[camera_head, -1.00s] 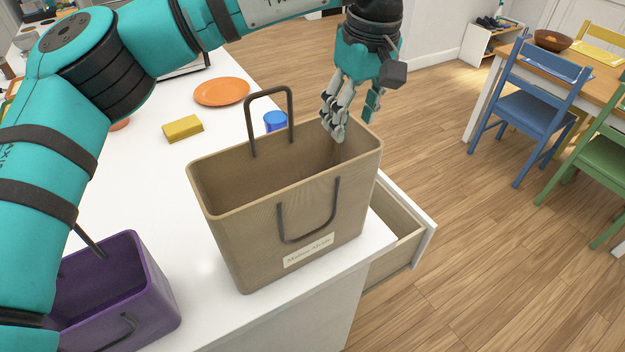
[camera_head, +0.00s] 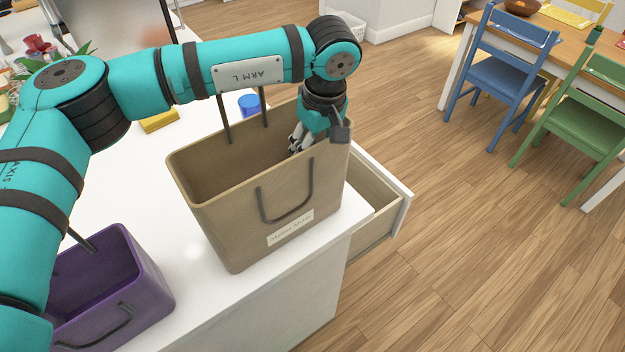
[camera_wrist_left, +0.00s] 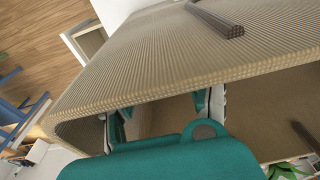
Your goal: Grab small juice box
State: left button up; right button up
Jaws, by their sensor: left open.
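No juice box shows in any view. The tan bag (camera_head: 240,215) stands upright on the white counter, with its top open and its dark handles up. My left gripper (camera_head: 298,142) reaches down into the right end of this bag. Its fingers are partly hidden behind the near wall. In the left wrist view, the open left gripper (camera_wrist_left: 163,118) is past the bag's rim (camera_wrist_left: 200,85), with its fingers apart and nothing seen between them. The bag's floor is mostly hidden. My right gripper is out of view.
A purple bag (camera_head: 115,290) stands at the counter's near left. A blue cup (camera_head: 249,104) and a yellow block (camera_head: 160,121) are behind the tan bag. An open drawer (camera_head: 375,205) juts out to the right. Blue (camera_head: 495,75) and green (camera_head: 580,110) chairs stand farther right.

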pick_arm(q)
jog(key=f, duration=0.2)
jog(key=f+p, duration=0.1)
jog(key=f, duration=0.1)
jog(key=shift+w+a, duration=0.3)
jog(key=shift+f, duration=0.25)
jog(key=shift+d, duration=0.1)
jog(key=shift+c, duration=0.4)
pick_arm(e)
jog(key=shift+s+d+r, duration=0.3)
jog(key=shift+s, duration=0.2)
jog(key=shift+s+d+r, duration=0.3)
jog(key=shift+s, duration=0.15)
pick_arm(q)
grip_shut()
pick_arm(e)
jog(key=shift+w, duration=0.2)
